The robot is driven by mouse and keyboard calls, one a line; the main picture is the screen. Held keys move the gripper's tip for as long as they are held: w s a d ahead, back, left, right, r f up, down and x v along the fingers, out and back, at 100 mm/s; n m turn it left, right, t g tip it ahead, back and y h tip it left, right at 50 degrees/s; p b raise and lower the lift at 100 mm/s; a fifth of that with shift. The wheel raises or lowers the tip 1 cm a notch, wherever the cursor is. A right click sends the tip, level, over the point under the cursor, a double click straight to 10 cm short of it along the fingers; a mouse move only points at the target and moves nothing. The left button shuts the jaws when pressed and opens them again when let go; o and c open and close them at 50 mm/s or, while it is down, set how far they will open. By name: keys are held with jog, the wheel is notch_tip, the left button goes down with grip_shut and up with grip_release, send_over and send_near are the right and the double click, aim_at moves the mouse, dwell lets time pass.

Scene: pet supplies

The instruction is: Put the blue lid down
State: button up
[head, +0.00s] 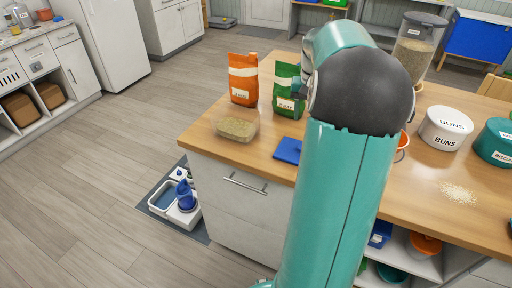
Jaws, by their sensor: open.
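The blue lid (288,150) lies flat on the wooden counter (231,156), near its front edge. My arm covers part of the view just to the right of the lid. My gripper is hidden behind my arm, so its place relative to the lid cannot be seen. An open clear container (237,126) with grain-like food in it stands to the left of the lid, without a cover.
An orange bag (243,80) and a green bag (287,90) stand behind the lid. To the right are a white "BUNS" tin (445,128), a teal tin (495,143), a clear dispenser (416,45) and spilled grain (457,192).

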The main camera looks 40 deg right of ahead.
jog(key=w+a+r+n+t+h, duration=0.1)
jog(key=a+r+n, duration=0.2)
jog(key=a, duration=0.9)
jog(key=w+a+r+n+t+h, duration=0.1)
jog(key=a+r+n, duration=0.15)
jog(key=a, duration=0.95)
jog(key=s+a+f+n+t+y, duration=0.1)
jog(key=s+a, duration=0.3)
jog(key=a, duration=0.4)
jog(key=s+a+f+n+t+y, duration=0.1)
jog(key=s+a+n, duration=0.3)
jog(key=a, duration=0.5)
jog(key=shift+s+a+f+t, duration=0.15)
jog(key=shift+s+a+t, duration=0.1)
jog(key=shift+s+t, duration=0.55)
